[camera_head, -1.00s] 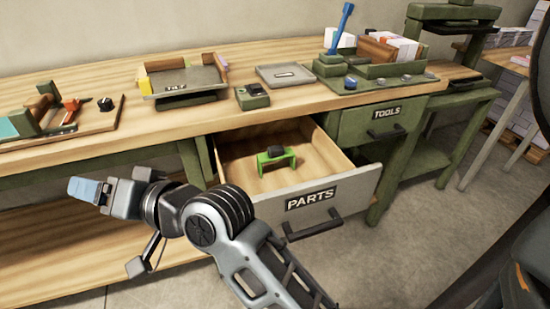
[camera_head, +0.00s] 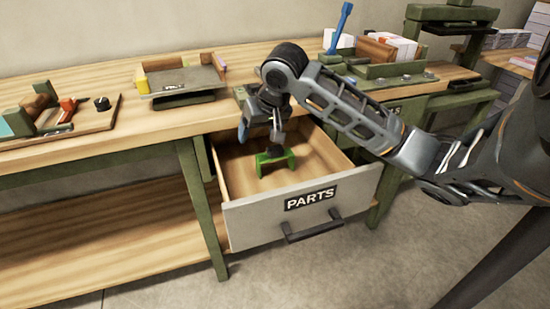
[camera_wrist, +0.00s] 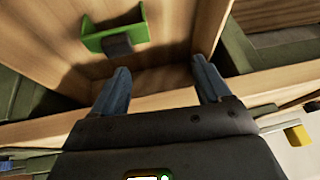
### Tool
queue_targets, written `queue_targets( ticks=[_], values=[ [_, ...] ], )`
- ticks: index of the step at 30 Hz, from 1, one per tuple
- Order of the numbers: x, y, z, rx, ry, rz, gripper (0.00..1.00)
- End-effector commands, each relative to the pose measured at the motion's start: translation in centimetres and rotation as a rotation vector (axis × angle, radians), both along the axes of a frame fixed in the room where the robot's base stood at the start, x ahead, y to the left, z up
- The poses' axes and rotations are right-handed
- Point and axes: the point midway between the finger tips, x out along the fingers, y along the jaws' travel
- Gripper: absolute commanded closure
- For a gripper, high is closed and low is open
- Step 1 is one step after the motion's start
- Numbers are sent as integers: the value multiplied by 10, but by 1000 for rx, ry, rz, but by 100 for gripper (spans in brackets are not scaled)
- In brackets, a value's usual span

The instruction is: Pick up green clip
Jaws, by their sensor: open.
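The green clip (camera_head: 276,162), a small bridge-like piece with a dark knob, stands inside the open drawer marked PARTS (camera_head: 320,222). In the wrist view the green clip (camera_wrist: 98,40) shows at the upper left, beyond my fingertips, with its dark knob toward me. My gripper (camera_head: 258,132) is over the back of the drawer, just behind and above the clip in the head view. In the wrist view my gripper (camera_wrist: 160,70) has its two blue-grey fingers apart, with nothing between them. The clip and fingers appear apart.
The drawer's wooden walls (camera_head: 325,153) surround the clip, and the workbench top (camera_head: 110,75) lies behind. A tray (camera_head: 180,80) and a board with small parts (camera_head: 60,122) stand on the bench. The drawer floor around the clip is mostly clear.

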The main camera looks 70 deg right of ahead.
Motion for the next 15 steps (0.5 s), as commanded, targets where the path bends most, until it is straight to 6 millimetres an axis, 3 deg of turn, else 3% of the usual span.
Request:
queue_targets(
  ticks=[3,6,15],
  values=[
    [-31,-23,-6,-21,88,-53,23],
    [-42,-30,-10,-24,122,-72,23],
    [-36,-40,-35,-25,126,-74,23]
  ],
)
